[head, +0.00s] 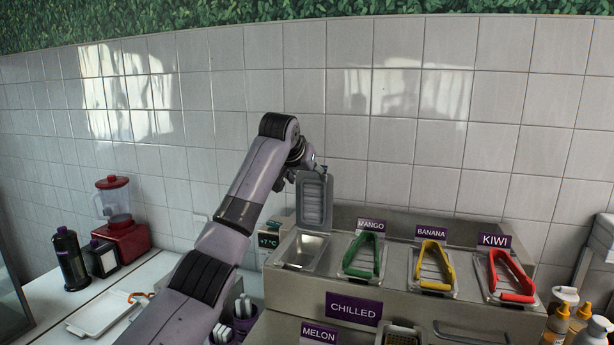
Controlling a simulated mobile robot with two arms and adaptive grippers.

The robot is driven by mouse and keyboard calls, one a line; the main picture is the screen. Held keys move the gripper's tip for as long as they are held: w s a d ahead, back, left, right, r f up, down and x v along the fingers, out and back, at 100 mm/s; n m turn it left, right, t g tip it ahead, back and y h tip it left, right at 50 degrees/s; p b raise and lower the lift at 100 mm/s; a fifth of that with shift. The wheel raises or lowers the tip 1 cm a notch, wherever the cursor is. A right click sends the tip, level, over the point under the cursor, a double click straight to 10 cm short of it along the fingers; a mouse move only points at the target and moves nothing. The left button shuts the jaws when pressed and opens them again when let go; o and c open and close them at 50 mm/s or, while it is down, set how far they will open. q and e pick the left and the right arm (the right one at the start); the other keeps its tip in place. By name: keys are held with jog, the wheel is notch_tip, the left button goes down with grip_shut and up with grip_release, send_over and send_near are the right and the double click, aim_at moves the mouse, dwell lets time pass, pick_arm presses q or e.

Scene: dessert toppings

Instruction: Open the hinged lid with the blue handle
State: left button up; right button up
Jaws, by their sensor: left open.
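The leftmost lid (313,202) on the steel topping counter stands upright, swung open on its hinge. Its grey underside faces me, and only a small bit of blue shows at its top edge. The bin (303,252) beneath it is uncovered and looks empty. My left gripper (306,168) is at the top of the raised lid, slightly behind it and partly hidden by my own wrist. It is open; I cannot tell whether it touches the handle. My right gripper is not in view.
Closed lids with green (363,255), yellow (434,265) and red (511,276) handles sit to the right. A red blender (120,225), a black dispenser (70,260) and a white tray (102,312) stand on the left counter. Bottles (558,323) stand at lower right. A tiled wall rises behind.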

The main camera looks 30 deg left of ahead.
pick_arm(q)
jog(key=shift+o, duration=0.7)
jog(key=shift+s+r, duration=0.1)
jog(key=shift+s, duration=0.1)
jog(key=shift+o, duration=1)
jog(key=shift+w, duration=0.15)
jog(key=v, duration=1.2)
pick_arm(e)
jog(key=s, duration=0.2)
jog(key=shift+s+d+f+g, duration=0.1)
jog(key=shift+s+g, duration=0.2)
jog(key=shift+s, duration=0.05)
pick_arm(q)
jog(key=shift+f, duration=0.2)
